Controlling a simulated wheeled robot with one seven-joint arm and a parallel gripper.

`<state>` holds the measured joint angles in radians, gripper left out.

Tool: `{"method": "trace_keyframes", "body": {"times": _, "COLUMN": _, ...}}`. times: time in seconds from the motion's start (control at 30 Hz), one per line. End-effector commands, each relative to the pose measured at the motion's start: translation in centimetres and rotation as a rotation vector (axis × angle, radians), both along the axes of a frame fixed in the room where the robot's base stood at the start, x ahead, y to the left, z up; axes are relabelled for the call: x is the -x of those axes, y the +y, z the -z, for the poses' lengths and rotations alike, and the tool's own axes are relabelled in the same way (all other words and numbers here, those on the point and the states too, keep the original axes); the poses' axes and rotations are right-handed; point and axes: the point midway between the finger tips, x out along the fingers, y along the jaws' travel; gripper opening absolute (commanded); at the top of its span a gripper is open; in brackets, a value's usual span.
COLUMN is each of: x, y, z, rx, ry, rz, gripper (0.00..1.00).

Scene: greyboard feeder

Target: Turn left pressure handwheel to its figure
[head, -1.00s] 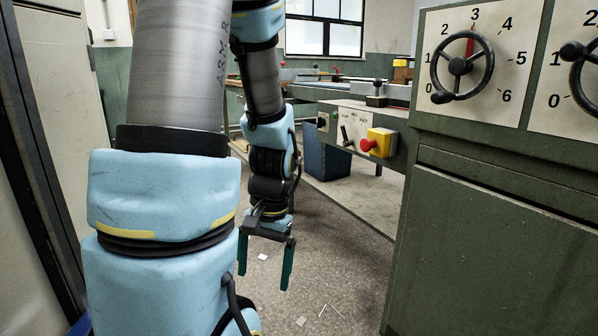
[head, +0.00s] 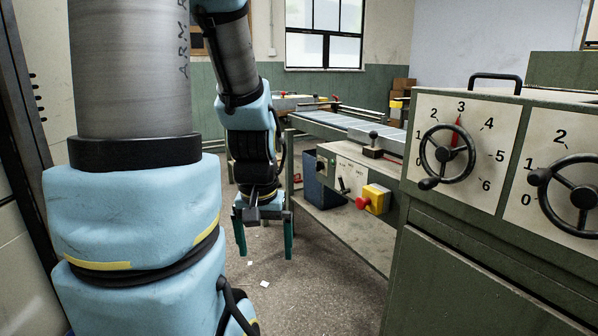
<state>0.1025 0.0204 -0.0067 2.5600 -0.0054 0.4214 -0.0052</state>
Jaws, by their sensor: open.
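The left pressure handwheel (head: 447,153) is a black spoked wheel on a pale dial plate (head: 483,195) numbered 0 to 6, on the green cabinet at right. Its crank knob (head: 428,183) sits at the wheel's lower left, below the 0. A red pointer (head: 456,131) behind the rim points up at about the 3. My gripper (head: 264,242) hangs left of the cabinet, fingers pointing down and apart, with nothing between them. It is well away from the handwheel and lower in the picture.
A second handwheel (head: 582,196) on its own dial is cut by the right edge. A yellow box with a red button (head: 373,199) and a small switch panel (head: 345,177) are between my gripper and the cabinet (head: 480,280). A feeder table (head: 345,124) lies behind. The floor below my gripper is open.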

Motion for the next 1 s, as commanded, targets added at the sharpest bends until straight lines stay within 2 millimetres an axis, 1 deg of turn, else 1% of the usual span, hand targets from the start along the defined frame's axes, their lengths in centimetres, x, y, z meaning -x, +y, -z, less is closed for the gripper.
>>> {"method": "trace_keyframes", "body": {"times": 0.03, "x": 0.0, "y": 0.0, "z": -3.3, "rx": 0.0, "ry": 0.0, "rz": 0.0, "gripper": 1.0}}
{"method": "trace_keyframes", "body": {"times": 0.4, "x": 0.0, "y": 0.0, "z": -14.8, "rx": 0.0, "ry": 0.001, "rz": 0.001, "gripper": 1.0}}
{"method": "trace_keyframes", "body": {"times": 0.53, "x": 0.0, "y": 0.0, "z": -18.4, "rx": 0.0, "ry": 0.001, "rz": 0.0, "gripper": 1.0}}
{"method": "trace_keyframes", "body": {"times": 0.6, "x": 0.0, "y": 0.0, "z": -19.8, "rx": 0.0, "ry": 0.001, "rz": 0.001, "gripper": 1.0}}
{"method": "trace_keyframes", "body": {"times": 0.73, "x": 0.0, "y": 0.0, "z": -21.3, "rx": 0.0, "ry": 0.001, "rz": 0.001, "gripper": 1.0}}
{"method": "trace_keyframes", "body": {"times": 0.83, "x": 0.0, "y": 0.0, "z": -21.7, "rx": 0.0, "ry": 0.001, "rz": 0.001, "gripper": 1.0}}
{"method": "trace_keyframes", "body": {"times": 1.0, "x": 0.0, "y": 0.0, "z": -21.5, "rx": 0.0, "ry": 0.001, "rz": 0.001, "gripper": 1.0}}
